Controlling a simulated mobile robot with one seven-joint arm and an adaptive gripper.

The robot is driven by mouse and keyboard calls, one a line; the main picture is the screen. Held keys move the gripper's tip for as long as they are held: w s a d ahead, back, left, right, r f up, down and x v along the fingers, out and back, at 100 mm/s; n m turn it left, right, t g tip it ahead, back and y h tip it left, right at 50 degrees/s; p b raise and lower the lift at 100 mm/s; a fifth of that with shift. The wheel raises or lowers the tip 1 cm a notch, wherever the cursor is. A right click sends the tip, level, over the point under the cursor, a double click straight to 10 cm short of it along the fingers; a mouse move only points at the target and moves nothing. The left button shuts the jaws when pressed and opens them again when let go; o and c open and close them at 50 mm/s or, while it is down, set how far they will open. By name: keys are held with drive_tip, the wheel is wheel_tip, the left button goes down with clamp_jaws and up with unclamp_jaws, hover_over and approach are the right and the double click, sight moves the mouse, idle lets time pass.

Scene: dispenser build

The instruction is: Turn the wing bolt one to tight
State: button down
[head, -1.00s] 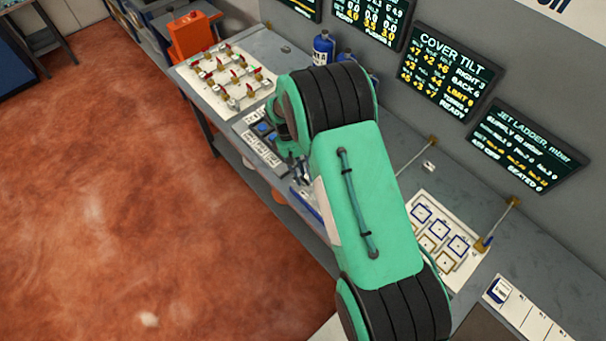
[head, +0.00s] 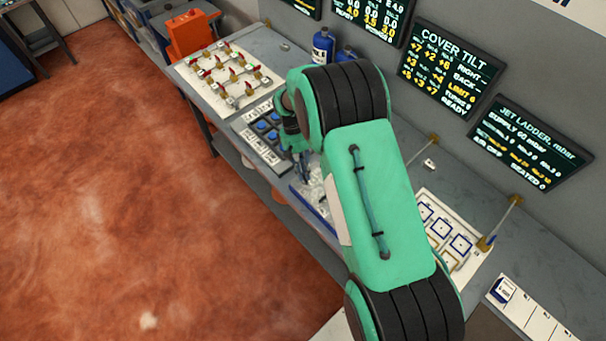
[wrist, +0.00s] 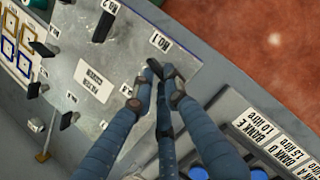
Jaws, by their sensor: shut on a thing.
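Wing bolt one (wrist: 157,68) is a small black bolt on the pale metal cover plate (wrist: 140,30), beside the NO.1 label in the wrist view. My gripper (wrist: 156,93) has its blue-grey fingers closed around it, hiding part of the bolt. Wing bolt two (wrist: 104,24), black, stands on the same plate by its NO.2 label. More black wing bolts (wrist: 68,120) sit along the plate's other edge. In the head view my gripper (head: 303,170) is over the plate, largely hidden by my arm.
A row of blue-capped pieces with bank labels (wrist: 270,130) lies close beside the plate. A board with red-handled valves (head: 228,75) and blue bottles (head: 322,48) stand farther back. A wall screen titled COVER TILT (head: 445,65) hangs above the bench.

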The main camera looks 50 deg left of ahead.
drive_tip(key=m+b, duration=0.1)
drive_tip(key=m, duration=0.1)
drive_tip(key=m+g+y+b, duration=0.1)
drive_tip(key=m, duration=0.1)
drive_tip(key=m+g+b, duration=0.1)
drive_tip(key=m, duration=0.1)
drive_tip(key=shift+w+d, duration=0.25)
drive_tip(key=shift+w, duration=0.15)
drive_tip(key=m, duration=0.1)
drive_tip(key=m+y, duration=0.1)
drive_tip(key=m, duration=0.2)
drive_tip(key=shift+d+g+b, duration=0.25)
drive_tip(key=shift+g+b, duration=0.15)
drive_tip(key=shift+d+m+y, duration=0.2)
drive_tip(key=shift+m+y, duration=0.7)
drive_tip(key=shift+m, duration=1)
drive_tip(key=c, duration=1.7)
unclamp_jaws()
drive_tip(key=shift+c, duration=0.2)
drive_tip(key=v, duration=1.2)
drive_tip(key=shift+w, duration=0.25)
drive_tip(key=shift+f, duration=0.1)
